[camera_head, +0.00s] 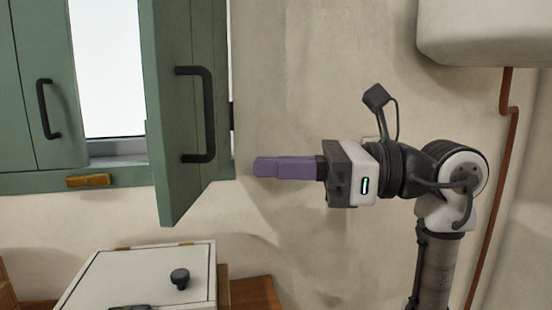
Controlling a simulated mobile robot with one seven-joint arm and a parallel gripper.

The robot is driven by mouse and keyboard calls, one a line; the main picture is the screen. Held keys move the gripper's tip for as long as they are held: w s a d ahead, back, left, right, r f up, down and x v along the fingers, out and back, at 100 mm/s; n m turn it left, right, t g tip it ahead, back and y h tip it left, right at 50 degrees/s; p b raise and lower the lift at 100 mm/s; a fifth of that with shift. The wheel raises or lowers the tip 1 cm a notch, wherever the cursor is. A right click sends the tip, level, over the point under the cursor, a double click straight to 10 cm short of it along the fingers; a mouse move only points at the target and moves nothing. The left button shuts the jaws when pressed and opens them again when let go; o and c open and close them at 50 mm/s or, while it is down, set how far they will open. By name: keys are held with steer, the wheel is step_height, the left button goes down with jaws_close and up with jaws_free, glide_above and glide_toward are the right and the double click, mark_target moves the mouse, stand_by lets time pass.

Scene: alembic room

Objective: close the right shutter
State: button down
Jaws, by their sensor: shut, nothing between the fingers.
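The right shutter (172,120) is a green wooden panel with a black bar handle (209,115) on the side facing right. It stands swung out from the window frame, with a bright gap to its left. The left shutter (38,90) is green with its own black handle (48,109) and lies roughly in the plane of the window. My gripper (257,167) is to the right of the right shutter, a little below and right of its handle. Its purple fingers are shut, point left and hold nothing. They look apart from the shutter and the handle.
A brass latch (89,181) sits on the green sill below the window. A white box with a black knob (180,278) stands below the shutter. A white tank (486,30) and a copper pipe (505,150) are on the right. The wall between is bare.

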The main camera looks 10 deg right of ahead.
mark_target(168, 165)
steer(key=p+x, duration=0.2)
steer(key=x, duration=0.8)
steer(key=shift+a+p, duration=0.3)
steer(key=shift+p, duration=0.1)
steer(key=shift+f, duration=0.1)
